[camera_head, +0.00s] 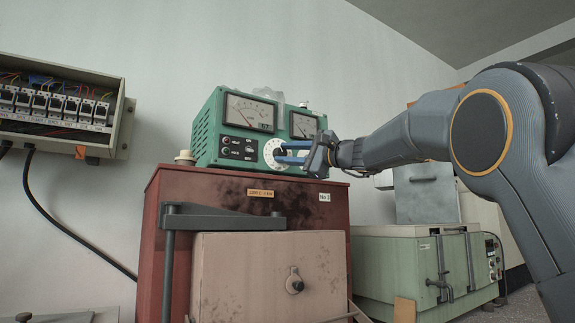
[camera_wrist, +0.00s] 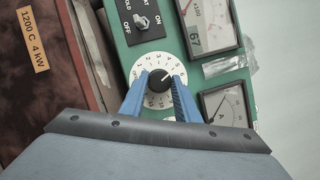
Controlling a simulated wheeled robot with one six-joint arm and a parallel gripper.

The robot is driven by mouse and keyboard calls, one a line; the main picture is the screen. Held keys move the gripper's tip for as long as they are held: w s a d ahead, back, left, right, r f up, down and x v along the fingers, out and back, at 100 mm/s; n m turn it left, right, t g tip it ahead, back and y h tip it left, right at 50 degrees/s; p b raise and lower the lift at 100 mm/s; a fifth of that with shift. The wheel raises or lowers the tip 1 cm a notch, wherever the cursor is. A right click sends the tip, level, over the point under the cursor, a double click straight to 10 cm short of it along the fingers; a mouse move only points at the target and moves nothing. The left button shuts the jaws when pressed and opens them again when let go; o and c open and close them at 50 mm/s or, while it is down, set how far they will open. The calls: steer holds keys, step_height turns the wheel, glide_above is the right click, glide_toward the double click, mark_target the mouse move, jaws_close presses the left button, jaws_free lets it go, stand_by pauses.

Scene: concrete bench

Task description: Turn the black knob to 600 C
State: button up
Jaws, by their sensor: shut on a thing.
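The black knob (camera_wrist: 159,81) sits in the middle of a round white dial (camera_wrist: 150,64) on the green control box (camera_head: 210,128). In the wrist view a light pointer line on the knob points to the upper right.
The box stands on a red-brown furnace (camera_head: 170,190) with a beige door (camera_head: 240,275). Two meters are on the box, a larger one (camera_head: 250,112) and a smaller one (camera_head: 304,125). A switch (camera_wrist: 143,22) is beside the dial. A green machine (camera_head: 385,260) stands right, a fuse box (camera_head: 60,135) left.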

steer(key=m+t+b, duration=0.1)
steer(key=m+b, duration=0.1)
steer(key=m, duration=0.1)
steer(key=m+t+b, duration=0.1)
steer(key=m+b, duration=0.1)
steer(key=shift+a+f+m, duration=0.1)
steer(key=shift+f+m, duration=0.1)
steer(key=shift+m, duration=0.2)
steer(key=shift+t, duration=0.3)
steer(key=o, duration=1)
steer(key=shift+o, duration=0.2)
steer(key=shift+s, duration=0.1)
steer(key=b+v, duration=0.1)
steer(key=v, duration=0.6)
steer(key=shift+s+d, duration=0.25)
steer(key=shift+s, duration=0.05)
steer(key=shift+a, duration=0.1)
